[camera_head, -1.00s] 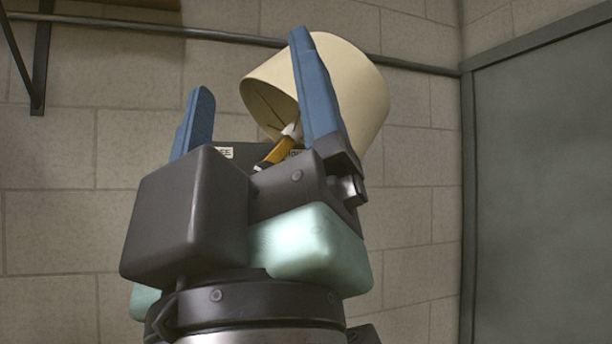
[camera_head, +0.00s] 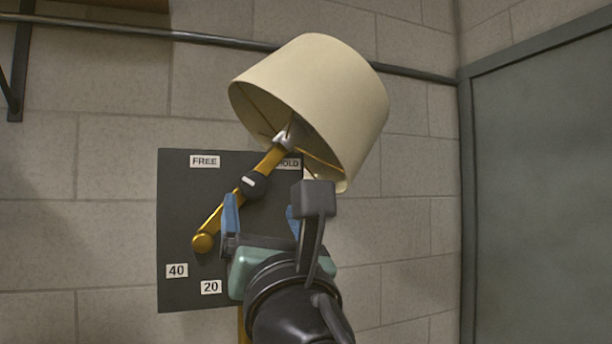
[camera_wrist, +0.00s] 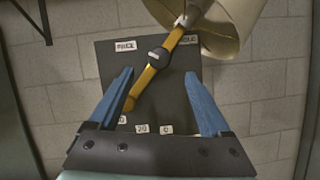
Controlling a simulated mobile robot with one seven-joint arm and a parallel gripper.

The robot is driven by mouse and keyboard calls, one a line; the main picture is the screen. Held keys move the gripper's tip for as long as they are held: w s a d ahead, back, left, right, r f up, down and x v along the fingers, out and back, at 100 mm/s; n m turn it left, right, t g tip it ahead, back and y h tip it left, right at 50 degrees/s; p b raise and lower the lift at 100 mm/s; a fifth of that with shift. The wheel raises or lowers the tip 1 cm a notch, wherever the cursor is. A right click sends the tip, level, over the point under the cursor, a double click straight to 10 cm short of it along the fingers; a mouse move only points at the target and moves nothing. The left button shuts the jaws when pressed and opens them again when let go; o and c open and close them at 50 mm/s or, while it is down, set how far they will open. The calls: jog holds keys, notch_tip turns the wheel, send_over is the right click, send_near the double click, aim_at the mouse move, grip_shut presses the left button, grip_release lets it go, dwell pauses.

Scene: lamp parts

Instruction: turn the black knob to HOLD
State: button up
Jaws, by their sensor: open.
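The black knob (camera_head: 254,185) sits on the yellow lamp arm (camera_head: 212,227), in front of a dark panel (camera_head: 180,240). A white mark on the knob lies nearly level, tilted a little. The label HOLD (camera_head: 289,163) is at the panel's upper right, partly covered by the lamp, and FREE (camera_head: 205,161) is at the upper left. My gripper (camera_head: 260,205) is open and empty, below and right of the knob, apart from it. In the wrist view the knob (camera_wrist: 158,57) is ahead of the fingertips, between the two blue fingers (camera_wrist: 155,80).
A cream lampshade (camera_head: 320,95) hangs on the arm's upper end, close above HOLD. Labels 40 (camera_head: 177,270) and 20 (camera_head: 211,287) are low on the panel. A block wall stands behind, with a grey door or panel (camera_head: 540,190) at right.

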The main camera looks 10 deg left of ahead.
aim_at(255, 186)
jog(key=p+x, duration=0.3)
jog(key=x, duration=0.5)
jog(key=shift+a+r, duration=0.1)
jog(key=shift+r, duration=0.05)
jog(key=shift+w+a+r+p, duration=0.1)
jog(key=shift+w+a+p, duration=0.25)
jog(key=shift+w, duration=0.2)
grip_shut()
